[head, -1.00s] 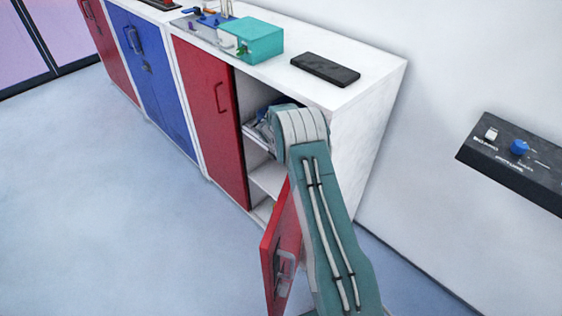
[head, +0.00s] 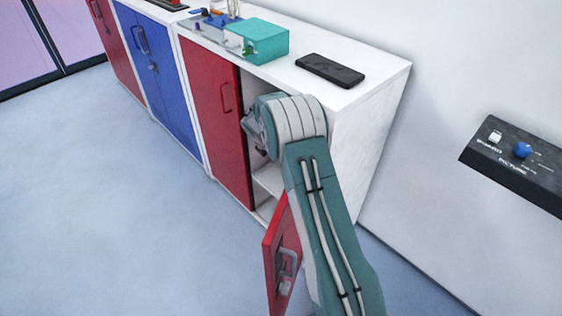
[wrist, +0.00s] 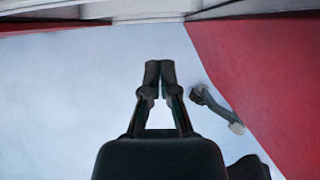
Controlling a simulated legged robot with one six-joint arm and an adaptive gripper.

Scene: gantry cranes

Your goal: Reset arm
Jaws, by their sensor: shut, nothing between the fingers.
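My gripper (wrist: 159,72) shows in the wrist view with its two dark fingertips together and nothing between them. Pale blue floor lies behind it in that view. In the head view my arm reaches to the open red cabinet, and its bent joint covers part of the opening. The fingertips cannot be made out there. The open red door (head: 283,255) stands swung out to the left of my arm. Its grey handle (wrist: 216,108) is to the right of my gripper in the wrist view, apart from the fingertips.
The white counter (head: 375,72) holds a teal box (head: 262,42) and a black flat object (head: 330,71). A closed red door (head: 211,115) and blue doors (head: 155,75) line the left. A dark control panel (head: 520,170) is on the right wall. The floor at left is clear.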

